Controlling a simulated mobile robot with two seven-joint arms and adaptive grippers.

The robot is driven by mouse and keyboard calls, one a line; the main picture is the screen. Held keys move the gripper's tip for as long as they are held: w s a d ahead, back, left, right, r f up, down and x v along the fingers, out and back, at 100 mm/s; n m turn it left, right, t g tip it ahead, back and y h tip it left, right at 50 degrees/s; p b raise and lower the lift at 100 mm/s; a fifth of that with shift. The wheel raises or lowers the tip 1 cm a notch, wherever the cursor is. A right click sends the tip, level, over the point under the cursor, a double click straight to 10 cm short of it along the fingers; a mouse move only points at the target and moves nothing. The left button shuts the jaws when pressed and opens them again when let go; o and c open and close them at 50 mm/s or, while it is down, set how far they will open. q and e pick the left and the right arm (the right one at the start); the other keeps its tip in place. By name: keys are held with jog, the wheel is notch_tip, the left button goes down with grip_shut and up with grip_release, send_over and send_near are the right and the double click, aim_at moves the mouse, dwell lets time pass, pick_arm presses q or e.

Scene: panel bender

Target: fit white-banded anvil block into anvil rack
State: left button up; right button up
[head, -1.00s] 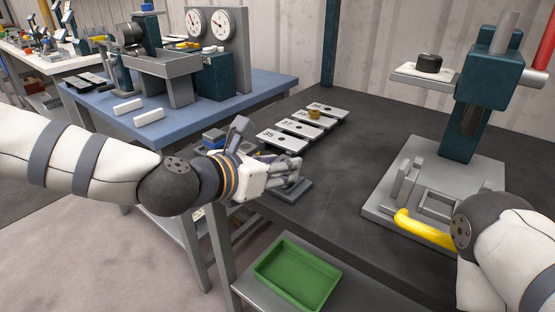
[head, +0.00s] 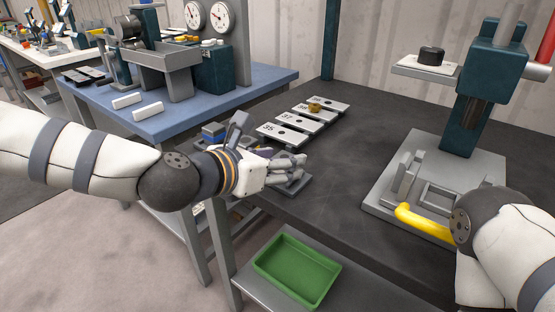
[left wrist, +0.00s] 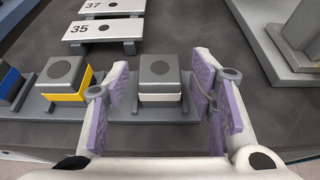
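The white-banded anvil block (left wrist: 160,76) is grey on top with a dark round spot and a white band round its lower part. It stands upright at the right end of a grey base (left wrist: 118,110), which looks like the anvil rack. A yellow-banded block (left wrist: 65,78) and a blue-banded block (left wrist: 8,84) stand to its left. My left gripper (left wrist: 163,72) is open, with a purple-padded finger on each side of the block and gaps showing. In the head view my left gripper (head: 292,168) hides the block. My right gripper is not in view.
Numbered plates (head: 283,134) lie behind the rack, one with a brass piece (head: 314,107) on it. A green tray (head: 297,270) sits on the lower shelf. The dark tabletop between plates and press is clear.

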pick_arm(q)
jog(key=v, duration=1.2)
jog(key=shift+f, duration=0.15)
